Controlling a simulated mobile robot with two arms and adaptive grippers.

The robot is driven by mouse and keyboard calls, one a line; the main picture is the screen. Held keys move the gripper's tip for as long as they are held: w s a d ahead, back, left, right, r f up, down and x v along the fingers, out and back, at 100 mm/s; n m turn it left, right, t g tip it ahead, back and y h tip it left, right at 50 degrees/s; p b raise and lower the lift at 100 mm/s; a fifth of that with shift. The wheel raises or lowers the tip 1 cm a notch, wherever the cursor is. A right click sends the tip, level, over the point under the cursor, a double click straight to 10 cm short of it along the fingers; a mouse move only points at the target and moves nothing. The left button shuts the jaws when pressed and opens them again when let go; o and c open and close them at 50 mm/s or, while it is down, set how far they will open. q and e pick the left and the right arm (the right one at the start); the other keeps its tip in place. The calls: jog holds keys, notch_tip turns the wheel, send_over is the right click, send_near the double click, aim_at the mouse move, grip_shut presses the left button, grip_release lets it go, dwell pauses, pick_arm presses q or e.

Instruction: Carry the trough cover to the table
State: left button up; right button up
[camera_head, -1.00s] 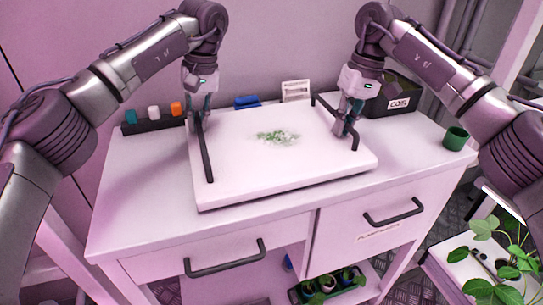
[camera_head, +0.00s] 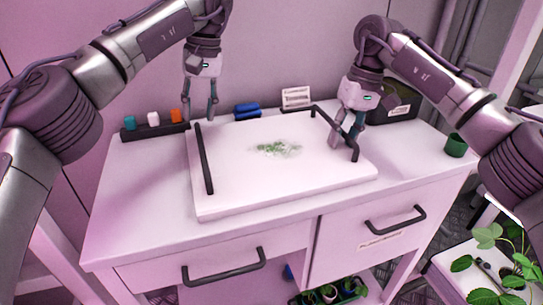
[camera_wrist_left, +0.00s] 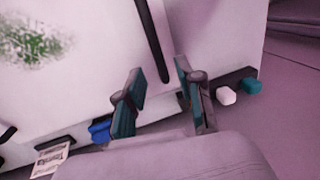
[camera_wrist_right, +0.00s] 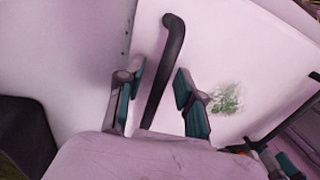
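The trough cover (camera_head: 270,185) is a white slab with a green patch and a dark bar handle along each side. It lies flat on the white table (camera_head: 130,215). My left gripper (camera_head: 201,117) is open and empty, raised behind the left handle (camera_head: 204,160); in the left wrist view that handle (camera_wrist_left: 152,40) lies ahead of the fingers, not between them. My right gripper (camera_head: 347,148) is open at the right handle (camera_head: 335,133). In the right wrist view this handle (camera_wrist_right: 165,70) runs between the parted fingers, with no clear contact.
A rack of coloured blocks (camera_head: 155,131) stands at the back left. Blue items (camera_head: 247,110), a small label card (camera_head: 296,97) and a dark box (camera_head: 395,105) are behind the cover. A green cup (camera_head: 455,145) stands at the right corner. The table's front strip is clear.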

jog(key=shift+s, duration=0.1)
jog(key=shift+r, duration=0.1)
pick_arm(q)
notch_tip(320, 180, up, 6)
jog(key=d, duration=0.1)
jog(key=shift+w+r, duration=0.15)
jog(key=shift+w, duration=0.05)
pick_arm(e)
notch_tip(320, 180, up, 7)
jog(key=d, duration=0.1)
jog(key=shift+w+d, duration=0.2)
jog(key=shift+w, duration=0.2)
pick_arm(q)
jog(key=shift+d, duration=0.15)
